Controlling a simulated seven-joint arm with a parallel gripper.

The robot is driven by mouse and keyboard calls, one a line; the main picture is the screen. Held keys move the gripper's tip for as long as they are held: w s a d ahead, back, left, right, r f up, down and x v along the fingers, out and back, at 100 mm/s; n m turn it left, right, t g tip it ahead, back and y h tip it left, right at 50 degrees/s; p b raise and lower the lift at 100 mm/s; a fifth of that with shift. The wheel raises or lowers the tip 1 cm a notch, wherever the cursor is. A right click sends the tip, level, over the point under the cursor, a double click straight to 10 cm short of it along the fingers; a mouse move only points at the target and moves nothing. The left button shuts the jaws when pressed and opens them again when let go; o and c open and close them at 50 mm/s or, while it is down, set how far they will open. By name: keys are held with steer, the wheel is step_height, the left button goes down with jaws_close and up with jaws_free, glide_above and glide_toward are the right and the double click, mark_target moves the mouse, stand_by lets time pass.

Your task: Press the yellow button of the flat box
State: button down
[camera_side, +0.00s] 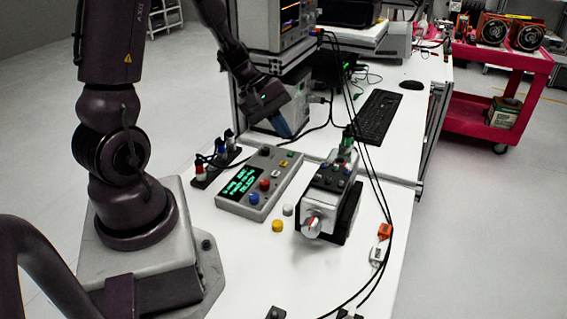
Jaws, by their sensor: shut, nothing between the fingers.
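The flat box (232,203) is grey and lies on the white table in the middle of the side view. Its top bears a dark display with green text, a black knob, and red, blue and other small coloured buttons. A small yellow button (284,163) shows near its right edge, towards the far end. My gripper (284,131) is shut and empty, with bluish fingertips pointing down. In the picture it is above the far end of the box, apart from the yellow button; its exact height is hard to tell.
A servo unit (322,207) stands right of the box. A loose yellow cap (277,226) and a white cap (288,210) lie in front. Connectors (201,168) stand on the left. Cables run along the right, near a keyboard (365,117).

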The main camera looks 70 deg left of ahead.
mark_target(283, 164)
steer(key=w+a+f+n+t+y, duration=0.1)
steer(key=w+a+f+n+t, duration=0.1)
steer(key=a+n, duration=0.2)
steer(key=w+a+f+n+t+y, duration=0.1)
steer(key=a+f+n+y, duration=0.1)
steer(key=a+n, duration=0.2)
steer(key=shift+w+a+t+y, duration=0.3)
steer(key=shift+w+a+t, duration=0.1)
steer(key=shift+a, duration=0.5)
steer(key=shift+f, duration=0.1)
steer(key=shift+f, duration=4.35)
steer(key=shift+f, duration=0.15)
steer(key=shift+f, duration=0.3)
